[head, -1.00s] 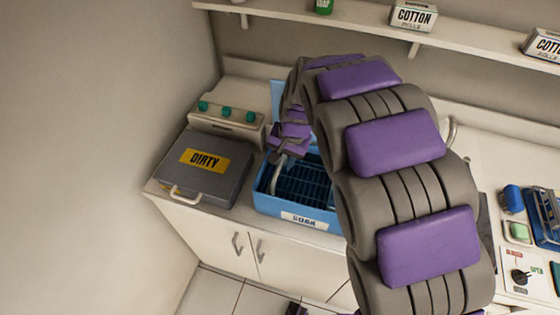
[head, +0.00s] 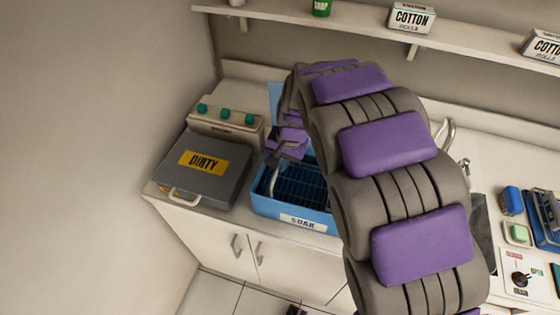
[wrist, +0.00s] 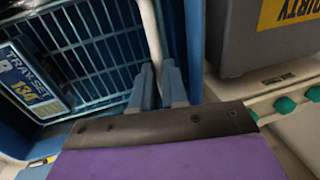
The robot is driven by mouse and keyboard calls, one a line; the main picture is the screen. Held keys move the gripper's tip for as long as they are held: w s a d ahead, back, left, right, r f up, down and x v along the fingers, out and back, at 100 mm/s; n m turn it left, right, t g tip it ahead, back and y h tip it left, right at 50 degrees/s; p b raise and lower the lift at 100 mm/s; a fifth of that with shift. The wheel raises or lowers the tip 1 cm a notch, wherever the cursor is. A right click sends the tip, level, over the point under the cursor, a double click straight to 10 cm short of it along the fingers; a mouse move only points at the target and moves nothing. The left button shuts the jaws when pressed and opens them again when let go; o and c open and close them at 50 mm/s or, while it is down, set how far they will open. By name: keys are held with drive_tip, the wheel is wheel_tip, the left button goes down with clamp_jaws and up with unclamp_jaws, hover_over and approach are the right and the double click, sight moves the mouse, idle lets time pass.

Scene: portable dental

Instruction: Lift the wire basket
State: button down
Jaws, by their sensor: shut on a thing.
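The wire basket (head: 303,183) is dark, with a grid of bars, and sits within the blue bin labelled SOAK (head: 290,208). A pale handle rises from the basket at its left side. My gripper (head: 273,160) is at the top of this handle; its fingertips are small and partly hidden in the head view. In the wrist view my gripper (wrist: 160,85) is shut on the pale handle, with the basket's grid (wrist: 85,50) to the left. A TRAY SET tag (wrist: 32,82) is on the basket. My arm hides the bin's right part in the head view.
A grey case labelled DIRTY (head: 202,170) stands close to the left of the bin. A panel with green knobs (head: 225,118) is behind it. A shelf (head: 330,22) with boxes runs above. A tap (head: 447,130) and small items are to the right.

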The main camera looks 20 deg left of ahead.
idle(0.3)
wheel_tip(320, 180, up, 8)
drive_tip(key=p, duration=0.4)
drive_tip(key=shift+a, duration=0.15)
drive_tip(key=c, duration=1.4)
unclamp_jaws()
drive_tip(key=shift+o, duration=1.2)
drive_tip(key=d+r+p, duration=0.1)
drive_tip(key=r, duration=0.7)
drive_tip(key=d+r+p, duration=0.2)
drive_tip(key=r, duration=0.6)
drive_tip(key=shift+w+d+r, duration=0.25)
drive_tip(key=shift+r, duration=0.15)
drive_tip(key=shift+d, duration=0.1)
